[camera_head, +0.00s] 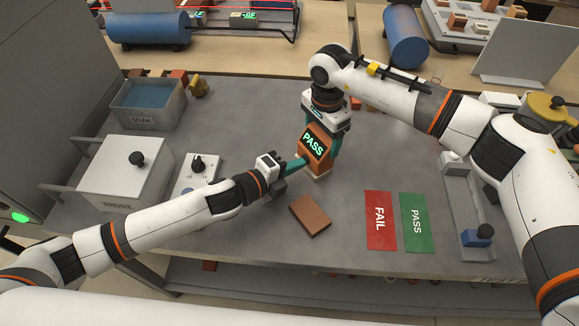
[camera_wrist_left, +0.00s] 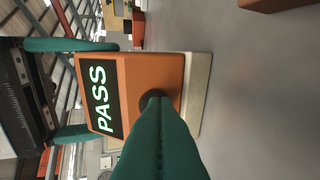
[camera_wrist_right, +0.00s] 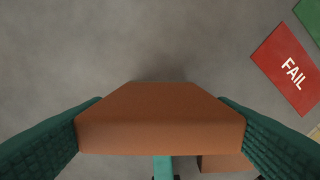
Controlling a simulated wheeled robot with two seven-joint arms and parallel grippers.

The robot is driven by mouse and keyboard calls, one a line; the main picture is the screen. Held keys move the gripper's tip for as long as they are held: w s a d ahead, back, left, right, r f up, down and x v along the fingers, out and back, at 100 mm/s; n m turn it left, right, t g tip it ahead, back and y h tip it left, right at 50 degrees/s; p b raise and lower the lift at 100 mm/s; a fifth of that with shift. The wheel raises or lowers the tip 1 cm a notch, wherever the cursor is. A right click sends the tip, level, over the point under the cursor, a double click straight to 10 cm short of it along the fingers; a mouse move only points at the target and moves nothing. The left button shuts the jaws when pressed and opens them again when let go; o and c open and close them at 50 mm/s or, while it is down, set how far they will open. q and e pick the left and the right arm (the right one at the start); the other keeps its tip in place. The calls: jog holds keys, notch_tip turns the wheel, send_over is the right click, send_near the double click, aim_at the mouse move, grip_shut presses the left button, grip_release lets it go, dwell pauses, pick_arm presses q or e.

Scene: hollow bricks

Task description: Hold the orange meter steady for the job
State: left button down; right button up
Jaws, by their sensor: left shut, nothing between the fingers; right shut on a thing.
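The orange meter (camera_head: 316,157) stands upright mid-table with a lit green PASS display. It has a pale base, which also shows along the meter (camera_wrist_left: 165,75) in the left wrist view. My right gripper (camera_head: 320,146) comes from above, shut on the meter with one teal finger on each side. In the right wrist view the meter's brown-orange top (camera_wrist_right: 160,120) sits between the fingers. My left gripper (camera_head: 298,163) is shut and empty, its teal tip at a dark round part on the display side. The tip hides part of that spot, so I cannot tell whether it is pressed in.
A loose brown brick (camera_head: 310,215) lies in front. A red FAIL mat (camera_head: 380,220) and green PASS mat (camera_head: 416,222) lie to its right. The SOAK tub (camera_head: 148,104), FROST box (camera_head: 118,172) and a knobbed panel (camera_head: 196,172) stand left. A grey tray (camera_head: 462,200) is at right.

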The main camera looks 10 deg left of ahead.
pick_arm(q)
jog(key=shift+w+d, duration=0.25)
jog(key=shift+d, duration=0.05)
pick_arm(e)
jog(key=shift+s+a, duration=0.2)
pick_arm(q)
jog(key=s+a, duration=0.3)
jog(key=shift+s+f, duration=0.1)
jog(key=shift+f, duration=0.1)
pick_arm(e)
jog(key=shift+f, duration=0.1)
pick_arm(q)
jog(key=v, duration=0.8)
jog(key=shift+s+a+r, duration=0.15)
jog(key=shift+a, duration=0.1)
jog(key=shift+s+a+r, duration=0.25)
jog(key=shift+s+a, duration=0.1)
jog(key=shift+a, duration=0.05)
pick_arm(e)
jog(key=shift+d, duration=0.1)
pick_arm(q)
jog(key=shift+w, duration=0.1)
pick_arm(e)
jog(key=o, duration=0.9)
jog(key=shift+w, duration=0.1)
notch_tip(320, 180, up, 12)
